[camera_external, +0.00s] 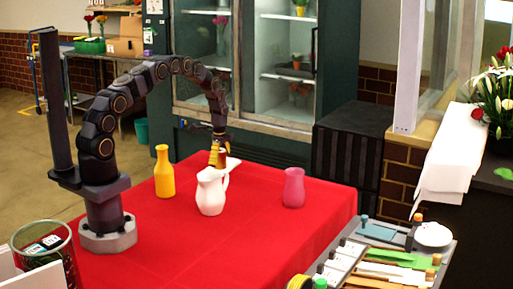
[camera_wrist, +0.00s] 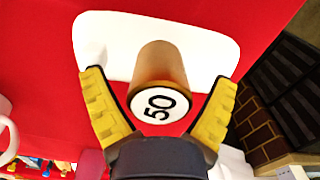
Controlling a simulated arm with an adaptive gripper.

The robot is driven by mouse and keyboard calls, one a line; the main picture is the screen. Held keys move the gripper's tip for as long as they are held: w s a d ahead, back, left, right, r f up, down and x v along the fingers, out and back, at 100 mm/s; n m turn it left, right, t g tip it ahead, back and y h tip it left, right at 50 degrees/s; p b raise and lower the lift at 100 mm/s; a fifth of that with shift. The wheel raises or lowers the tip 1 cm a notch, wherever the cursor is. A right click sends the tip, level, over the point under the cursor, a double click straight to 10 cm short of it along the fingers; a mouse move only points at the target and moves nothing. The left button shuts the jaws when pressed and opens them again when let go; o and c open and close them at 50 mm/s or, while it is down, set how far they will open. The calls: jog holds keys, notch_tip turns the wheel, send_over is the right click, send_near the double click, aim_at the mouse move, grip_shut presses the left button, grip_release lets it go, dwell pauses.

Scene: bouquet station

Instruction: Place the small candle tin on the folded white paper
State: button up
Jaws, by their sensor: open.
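The candle tin (camera_wrist: 163,65) is a small copper-brown cylinder with a white round top marked 50. It looks upright, with its far end over the folded white paper (camera_wrist: 103,42), apparently resting on it. My gripper (camera_wrist: 160,108) is open, with one yellow-padded finger on each side of the tin and gaps showing between. In the external view, my gripper (camera_external: 217,150) points down at the tin, which is partly hidden behind the white pitcher (camera_external: 211,192). An edge of the paper (camera_external: 233,162) shows beside it.
A yellow bottle (camera_external: 165,172) stands left of the pitcher and a pink vase (camera_external: 294,188) to the right on the red cloth (camera_external: 262,240). A tool tray (camera_external: 345,266) lies at the front right. The cloth between is mostly clear.

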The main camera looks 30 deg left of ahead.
notch_tip(320, 180, up, 11)
jog(key=shift+r, duration=0.15)
jog(key=shift+s+d+r, duration=0.1)
jog(key=shift+r, duration=0.5)
jog(key=s+r+n, duration=0.8)
jog(key=s+r, duration=0.7)
jog(key=s, duration=0.4)
jog(key=s+r+n+g, duration=0.1)
jog(key=s+n, duration=0.6)
jog(key=s, duration=1.4)
jog(key=shift+s+d+n+g, duration=0.3)
jog(key=shift+s+n, duration=0.1)
jog(key=shift+r, duration=0.1)
